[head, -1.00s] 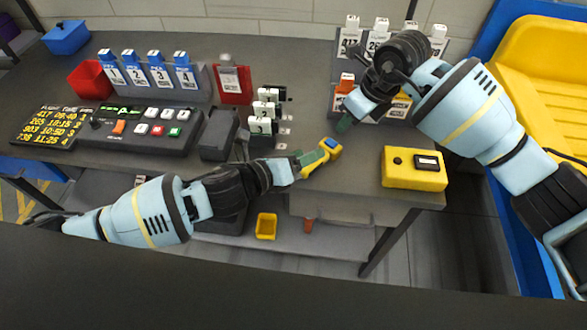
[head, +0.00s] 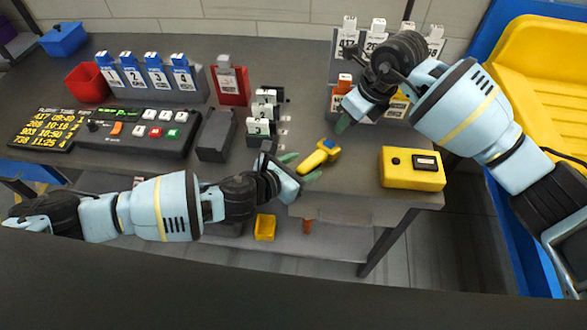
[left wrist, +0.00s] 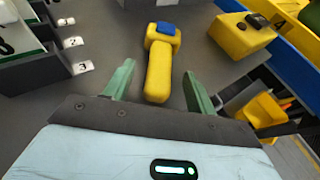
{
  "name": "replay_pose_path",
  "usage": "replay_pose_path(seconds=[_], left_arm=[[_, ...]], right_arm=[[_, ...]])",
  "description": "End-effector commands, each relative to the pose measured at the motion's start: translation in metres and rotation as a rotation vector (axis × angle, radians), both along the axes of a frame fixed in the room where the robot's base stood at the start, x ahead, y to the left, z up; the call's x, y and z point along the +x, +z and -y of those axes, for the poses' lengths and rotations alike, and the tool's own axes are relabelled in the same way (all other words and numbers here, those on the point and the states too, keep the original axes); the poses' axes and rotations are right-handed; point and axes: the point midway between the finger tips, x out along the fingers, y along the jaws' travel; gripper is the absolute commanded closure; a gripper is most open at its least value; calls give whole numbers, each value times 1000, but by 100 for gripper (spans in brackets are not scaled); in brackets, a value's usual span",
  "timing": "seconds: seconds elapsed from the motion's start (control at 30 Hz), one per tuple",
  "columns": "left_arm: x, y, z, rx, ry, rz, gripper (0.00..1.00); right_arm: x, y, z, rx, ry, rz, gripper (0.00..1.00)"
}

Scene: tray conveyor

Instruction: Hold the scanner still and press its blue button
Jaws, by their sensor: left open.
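The scanner (head: 316,159) lies on the grey table near its front edge, a yellow handle with a wider head. Its blue button (left wrist: 166,27) is on top of the head, at the far end in the left wrist view. My left gripper (head: 301,167) is open, its green fingers spread on either side of the scanner's handle (left wrist: 157,80). In the left wrist view a gap shows between each finger and the handle. My right gripper (head: 343,123) hangs above the table behind and right of the scanner; its finger gap is not clear.
A yellow box (head: 412,169) with a dark panel stands right of the scanner. White numbered blocks (head: 262,112) and a dark holder (head: 215,135) stand to the left. A card rack (head: 338,101) stands behind my right gripper. The table around the scanner is clear.

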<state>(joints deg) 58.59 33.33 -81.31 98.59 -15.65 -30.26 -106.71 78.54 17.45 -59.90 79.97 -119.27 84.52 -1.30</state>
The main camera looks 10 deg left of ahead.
Motion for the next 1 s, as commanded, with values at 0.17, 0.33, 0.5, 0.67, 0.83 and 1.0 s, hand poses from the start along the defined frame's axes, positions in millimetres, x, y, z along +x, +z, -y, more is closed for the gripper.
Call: replay_pose_path(seconds=[0.17,0.33,0.5,0.67,0.83,1.0], left_arm=[[17,-9,14,-1,0,-1,44],[28,-14,21,-1,0,0,44],[32,-16,25,-2,-1,0,44],[33,-17,25,-2,-1,0,44],[33,-17,25,-2,-1,0,52],[33,-17,25,-1,-1,-1,74]], right_arm=[[0,0,0,0,0,0,64],[0,0,0,0,0,0,64],[0,0,0,0,0,0,64],[0,0,0,0,0,0,64],[0,0,0,0,0,0,64],[0,0,0,0,0,0,64]])
